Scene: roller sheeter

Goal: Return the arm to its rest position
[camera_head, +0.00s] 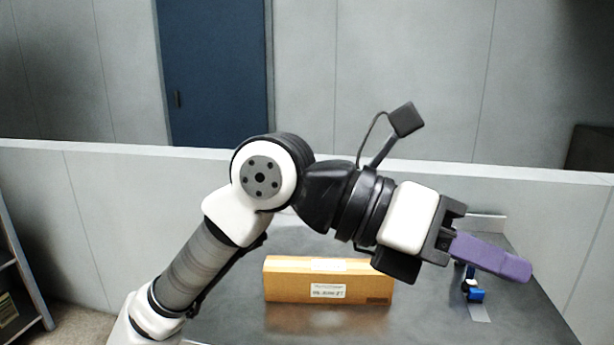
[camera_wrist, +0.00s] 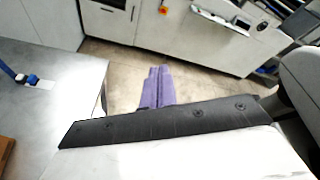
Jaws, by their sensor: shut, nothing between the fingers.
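My arm reaches across the head view from the lower left, bends at a raised elbow-like joint, and slopes down to the right. My gripper (camera_head: 528,270) has purple fingers and is shut with nothing between them. It is above the right part of the dark grey table (camera_head: 420,318), clear of the things on it. In the wrist view the purple fingers (camera_wrist: 158,72) lie side by side, with the floor behind them.
A cardboard box (camera_head: 285,284) with a white label stands on the table behind my arm. A small blue item (camera_head: 475,296) lies below my gripper; blue also shows in the wrist view (camera_wrist: 32,79). A low grey wall (camera_head: 80,215) runs behind. Shelves (camera_head: 18,290) stand at left.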

